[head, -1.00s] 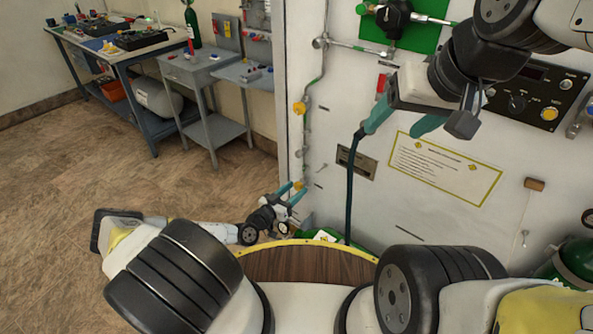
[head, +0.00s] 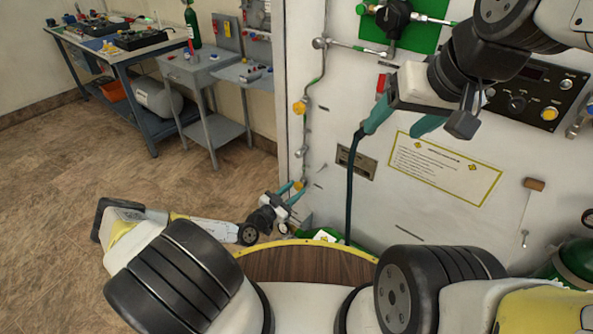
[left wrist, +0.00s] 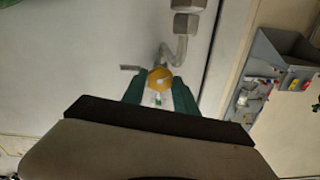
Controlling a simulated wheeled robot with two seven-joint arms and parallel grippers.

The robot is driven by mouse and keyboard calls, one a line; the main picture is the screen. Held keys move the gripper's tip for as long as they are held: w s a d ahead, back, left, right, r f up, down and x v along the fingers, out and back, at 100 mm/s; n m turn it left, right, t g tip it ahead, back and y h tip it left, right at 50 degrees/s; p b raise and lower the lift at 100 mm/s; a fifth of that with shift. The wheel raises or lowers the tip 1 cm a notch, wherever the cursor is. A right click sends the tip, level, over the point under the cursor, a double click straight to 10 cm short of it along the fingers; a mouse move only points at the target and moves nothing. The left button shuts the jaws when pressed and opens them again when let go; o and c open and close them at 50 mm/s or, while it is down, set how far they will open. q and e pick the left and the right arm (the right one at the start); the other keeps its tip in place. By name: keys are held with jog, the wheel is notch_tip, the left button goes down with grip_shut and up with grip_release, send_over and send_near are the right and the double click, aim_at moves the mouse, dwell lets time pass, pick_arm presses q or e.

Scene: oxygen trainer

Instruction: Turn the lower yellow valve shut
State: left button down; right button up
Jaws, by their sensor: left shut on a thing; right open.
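The lower yellow valve (head: 299,185) is low on the left edge of the white panel, on a thin pipe. My left gripper (head: 292,190) is at it, with its teal fingers on either side. In the left wrist view the round yellow knob (left wrist: 159,79) sits between the fingertips of the left gripper (left wrist: 159,90), which is shut on it. Part of the knob's lower side is hard to make out there.
An upper yellow valve (head: 299,107) is on the same pipe, above. A dark hose (head: 350,195) hangs down the panel by my right gripper. A yellow-edged label (head: 443,168) and a green cylinder (head: 577,262) are to the right. Open floor (head: 60,210) lies left.

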pick_arm(q)
jog(key=shift+m, duration=1.5)
jog(key=c, duration=0.9)
grip_release()
jog(key=shift+c, duration=0.2)
jog(key=v, duration=0.8)
